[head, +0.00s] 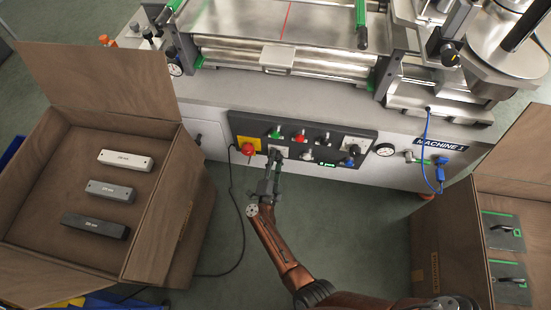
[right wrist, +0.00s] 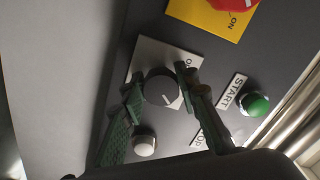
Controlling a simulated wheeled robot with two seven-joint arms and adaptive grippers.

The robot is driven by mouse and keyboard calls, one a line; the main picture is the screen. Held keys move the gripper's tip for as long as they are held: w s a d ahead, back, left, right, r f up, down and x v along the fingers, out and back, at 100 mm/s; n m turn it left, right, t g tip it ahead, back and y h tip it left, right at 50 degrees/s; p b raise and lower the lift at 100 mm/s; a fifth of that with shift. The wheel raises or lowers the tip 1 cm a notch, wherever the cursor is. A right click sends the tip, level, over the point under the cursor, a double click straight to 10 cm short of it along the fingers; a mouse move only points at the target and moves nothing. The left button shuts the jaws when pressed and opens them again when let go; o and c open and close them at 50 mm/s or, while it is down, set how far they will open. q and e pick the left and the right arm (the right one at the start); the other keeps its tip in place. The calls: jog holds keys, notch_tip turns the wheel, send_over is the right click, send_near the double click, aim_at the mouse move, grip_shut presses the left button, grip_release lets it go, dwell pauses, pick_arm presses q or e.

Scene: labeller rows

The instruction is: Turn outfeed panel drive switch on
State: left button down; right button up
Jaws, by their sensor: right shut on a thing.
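The dark control panel (head: 300,139) is on the front of the machine. A dark round rotary switch knob (right wrist: 160,90) on a pale plate (right wrist: 150,55) shows in the right wrist view, with a white pointer line on it; its plate lettering is mostly hidden. My right gripper (head: 274,157) reaches the panel's lower left, beside the yellow-backed red button. In the right wrist view its green fingers (right wrist: 163,92) stand on both sides of the knob, shut on it. In the head view the gripper largely hides this knob. My left gripper is not in view.
Close by are the red emergency button (head: 248,149), the green START button (right wrist: 254,103) and a white button (right wrist: 144,142). An open carton with several bars (head: 126,159) stands left; another carton (head: 452,235) stands right. Grey floor (head: 340,225) lies between them.

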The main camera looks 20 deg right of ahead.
jog(key=shift+a+m, duration=0.1)
jog(key=shift+m, duration=0.5)
jog(key=o, duration=0.9)
jog(key=shift+o, duration=1.4)
